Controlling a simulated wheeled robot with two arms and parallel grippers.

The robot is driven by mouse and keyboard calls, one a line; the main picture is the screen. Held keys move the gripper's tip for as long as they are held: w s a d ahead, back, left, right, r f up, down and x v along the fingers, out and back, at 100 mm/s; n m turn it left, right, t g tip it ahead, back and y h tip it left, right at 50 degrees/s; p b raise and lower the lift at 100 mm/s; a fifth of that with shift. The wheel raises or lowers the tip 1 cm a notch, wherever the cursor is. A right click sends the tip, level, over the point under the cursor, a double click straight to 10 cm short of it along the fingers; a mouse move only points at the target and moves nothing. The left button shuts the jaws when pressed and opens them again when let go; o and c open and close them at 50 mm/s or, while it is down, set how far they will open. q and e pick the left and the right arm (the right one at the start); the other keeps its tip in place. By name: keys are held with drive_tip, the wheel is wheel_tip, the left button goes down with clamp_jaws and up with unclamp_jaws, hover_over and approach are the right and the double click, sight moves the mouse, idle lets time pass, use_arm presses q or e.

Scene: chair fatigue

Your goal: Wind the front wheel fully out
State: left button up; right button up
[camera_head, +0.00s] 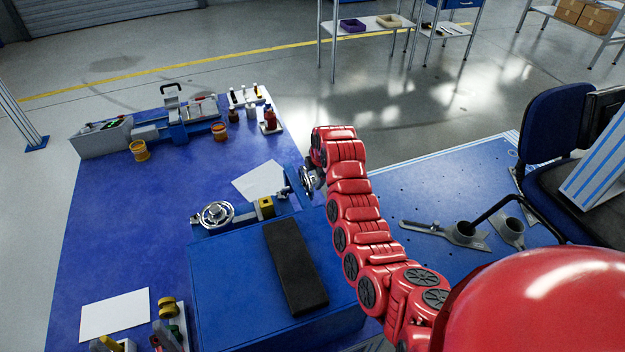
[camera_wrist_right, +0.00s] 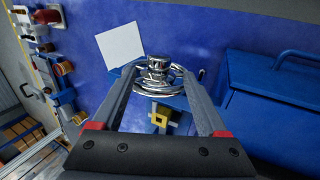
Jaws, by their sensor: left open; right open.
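A chrome handwheel (camera_head: 313,179) stands at the right end of a blue slide unit with a yellow block (camera_head: 266,207). A second silver handwheel (camera_head: 216,214) sits at the unit's left end. I cannot tell which one is the front wheel. My right gripper (camera_wrist_right: 162,74) is open in the right wrist view, its two fingers on either side of a chrome wheel (camera_wrist_right: 156,81); I cannot tell if they touch it. In the head view the red right arm hides most of that gripper. My left gripper is not in view.
A blue box (camera_head: 235,300) with a black bar (camera_head: 295,265) stands just in front of the slide unit. A small lathe (camera_head: 185,125), cups and bottles stand at the back of the blue table. A blue chair (camera_head: 555,125) is at the right.

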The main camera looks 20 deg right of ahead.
sight(313, 179)
drive_tip(key=shift+x, duration=2.55)
drive_tip(key=shift+c, duration=0.3)
